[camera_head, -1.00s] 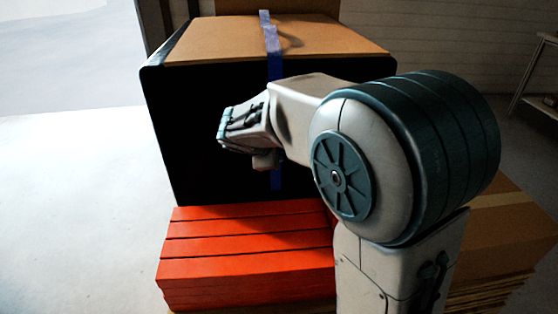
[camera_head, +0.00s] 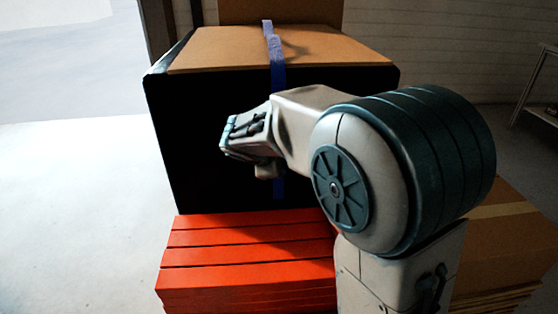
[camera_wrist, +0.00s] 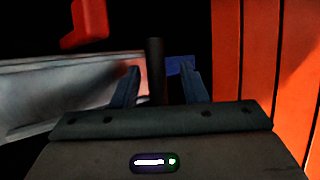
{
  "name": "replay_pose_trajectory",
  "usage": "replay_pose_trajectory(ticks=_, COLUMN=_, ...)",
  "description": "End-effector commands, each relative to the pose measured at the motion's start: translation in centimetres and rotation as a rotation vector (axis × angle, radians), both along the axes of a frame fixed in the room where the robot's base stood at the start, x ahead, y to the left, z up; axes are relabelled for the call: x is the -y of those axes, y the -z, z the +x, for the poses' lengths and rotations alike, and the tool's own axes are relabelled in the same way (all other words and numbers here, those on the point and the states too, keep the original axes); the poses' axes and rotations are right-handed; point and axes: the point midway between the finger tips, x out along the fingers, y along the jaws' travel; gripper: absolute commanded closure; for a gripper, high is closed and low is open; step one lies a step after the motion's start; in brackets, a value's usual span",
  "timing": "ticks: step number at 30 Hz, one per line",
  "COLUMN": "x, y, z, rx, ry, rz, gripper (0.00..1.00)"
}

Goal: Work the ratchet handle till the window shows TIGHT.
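A blue strap (camera_head: 277,72) runs over the top of a large dark crate (camera_head: 205,140) and down its front. My gripper (camera_wrist: 160,75) is in front of the crate; in the head view my own wrist and arm hide its fingertips. In the wrist view the two fingers stand apart, with a dark upright bar (camera_wrist: 155,62), perhaps the ratchet handle, between them. Gaps show on both sides of the bar, so the gripper looks open. A blue piece (camera_wrist: 178,66), likely strap, lies behind the right finger. No readable window shows in either view.
Red slatted stacks (camera_head: 245,265) stand below the crate, and red slats (camera_wrist: 258,60) fill the wrist view's right side. A red part (camera_wrist: 88,25) and a grey metallic body (camera_wrist: 50,95) lie left of my fingers. Cardboard (camera_head: 505,235) is at the right; floor (camera_head: 70,210) is clear at left.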

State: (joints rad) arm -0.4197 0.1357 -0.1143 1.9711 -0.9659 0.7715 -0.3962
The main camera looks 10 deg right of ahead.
Motion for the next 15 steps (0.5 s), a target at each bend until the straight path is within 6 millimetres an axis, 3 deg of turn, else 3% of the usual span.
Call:
replay_pose_trajectory(ticks=7, x=-0.5, y=-1.1, z=-0.6, rx=0.003, ry=-0.002, rz=0.001, gripper=0.6)
replay_pose_trajectory(ticks=15, x=-3.0, y=-5.4, z=-3.9, rx=0.004, ry=-0.003, rz=0.001, gripper=0.6)
